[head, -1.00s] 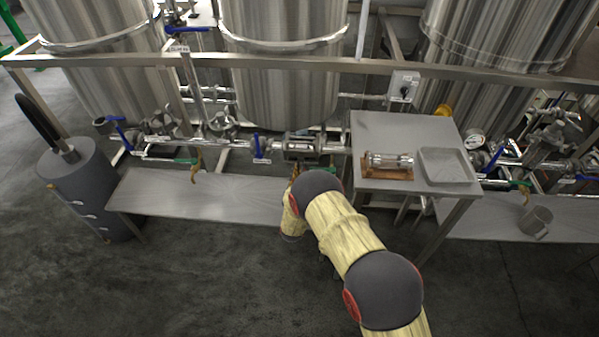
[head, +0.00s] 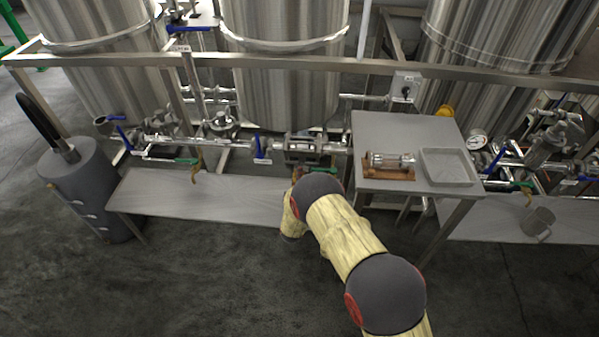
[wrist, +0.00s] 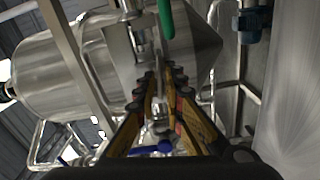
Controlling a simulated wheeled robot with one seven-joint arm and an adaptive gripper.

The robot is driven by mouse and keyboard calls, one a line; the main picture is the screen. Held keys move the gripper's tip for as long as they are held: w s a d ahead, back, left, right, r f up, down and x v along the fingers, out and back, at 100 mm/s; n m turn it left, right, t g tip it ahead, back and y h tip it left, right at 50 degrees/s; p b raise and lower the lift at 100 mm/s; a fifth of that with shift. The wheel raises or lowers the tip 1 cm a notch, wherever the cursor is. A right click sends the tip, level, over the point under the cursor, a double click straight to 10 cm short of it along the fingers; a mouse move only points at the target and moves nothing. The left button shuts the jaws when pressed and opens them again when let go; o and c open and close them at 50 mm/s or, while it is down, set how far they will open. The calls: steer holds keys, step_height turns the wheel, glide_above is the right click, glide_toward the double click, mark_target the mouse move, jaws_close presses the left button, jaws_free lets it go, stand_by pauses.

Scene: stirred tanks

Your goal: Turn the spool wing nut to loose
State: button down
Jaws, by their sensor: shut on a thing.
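The spool (head: 303,148) is a short metal section in the horizontal pipe below the middle tank, in the head view. My gripper (wrist: 160,74) reaches up to the pipework from below. In the wrist view its two black and orange fingers close around a small metal part between the tips, at the spool wing nut. The nut itself is mostly hidden by the fingers, and its angle cannot be told. In the head view my arm hides most of the gripper.
A blue-handled valve (head: 261,150) sits left of the spool. A side table (head: 395,130) to the right bears a sight glass on a wooden stand (head: 389,165) and a tray (head: 447,167). A low bench (head: 205,202) runs under the pipe. A grey cylinder (head: 85,190) stands far left.

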steer(key=shift+w+a+r+n, duration=0.1)
steer(key=shift+r+n, duration=0.05)
steer(key=shift+n, duration=0.75)
steer(key=c, duration=2.1)
jaws_free()
steer(key=shift+o, duration=0.7)
steer(key=shift+o, duration=0.2)
steer(key=shift+f, duration=0.2)
steer(key=s, duration=1.2)
steer(key=shift+a, duration=0.15)
